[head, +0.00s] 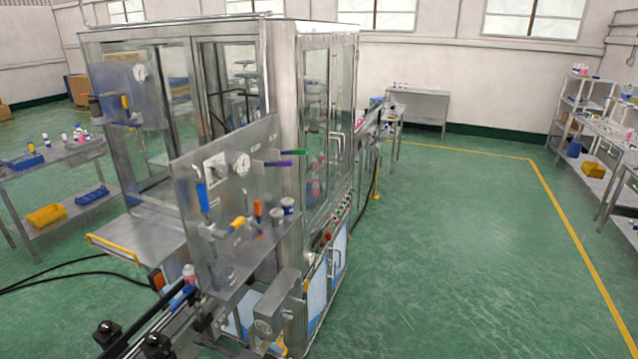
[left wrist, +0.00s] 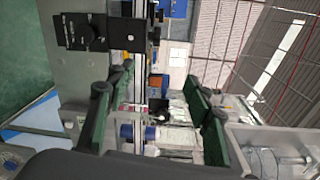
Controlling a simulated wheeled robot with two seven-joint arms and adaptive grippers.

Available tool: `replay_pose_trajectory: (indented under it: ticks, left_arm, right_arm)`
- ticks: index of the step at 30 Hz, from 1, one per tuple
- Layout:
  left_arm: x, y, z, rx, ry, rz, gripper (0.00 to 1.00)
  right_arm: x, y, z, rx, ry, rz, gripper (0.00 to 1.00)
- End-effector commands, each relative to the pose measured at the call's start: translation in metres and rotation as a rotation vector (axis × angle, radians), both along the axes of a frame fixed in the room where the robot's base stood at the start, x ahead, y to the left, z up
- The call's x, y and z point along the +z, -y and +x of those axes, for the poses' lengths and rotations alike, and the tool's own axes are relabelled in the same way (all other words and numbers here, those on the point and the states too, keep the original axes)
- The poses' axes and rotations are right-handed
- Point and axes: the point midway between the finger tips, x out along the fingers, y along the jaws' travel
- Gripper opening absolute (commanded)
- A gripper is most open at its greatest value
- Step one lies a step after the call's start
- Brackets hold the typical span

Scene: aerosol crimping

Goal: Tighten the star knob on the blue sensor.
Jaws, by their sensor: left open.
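I cannot make out the star knob or the blue sensor with certainty in either view. In the left wrist view, which is turned sideways, my left gripper (left wrist: 159,78) is open, with its two dark green finger pads apart and nothing between them. A small blue part (left wrist: 129,131) and a dark round part (left wrist: 158,105) show in the gap beyond the fingers, too small to identify. A black block with a round knob (left wrist: 86,31) is at the upper left, outside the fingers. Neither gripper shows in the head view.
A steel machine with glass doors (head: 313,120) fills the middle left. Its front panel (head: 262,150) carries gauges and coloured levers. A conveyor with black clamps (head: 157,345) runs at lower left beside a small bottle (head: 189,273). Green floor (head: 460,240) is clear on the right.

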Motion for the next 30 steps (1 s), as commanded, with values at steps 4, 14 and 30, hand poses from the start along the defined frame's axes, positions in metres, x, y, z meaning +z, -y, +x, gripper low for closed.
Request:
replay_pose_trajectory:
  ticks: [4, 14, 30]
  left_arm:
    - [-0.018, -0.019, -0.014, 0.02, 0.0, -0.064, 0.47]
    - [-0.085, -0.067, -0.067, 0.076, 0.013, -0.314, 0.47]
    - [-0.213, -0.089, -0.259, 0.195, 0.109, -1.159, 0.47]
  right_arm:
    - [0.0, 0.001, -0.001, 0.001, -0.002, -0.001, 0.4]
    - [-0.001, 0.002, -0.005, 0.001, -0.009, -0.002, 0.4]
    - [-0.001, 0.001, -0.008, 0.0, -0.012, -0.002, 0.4]
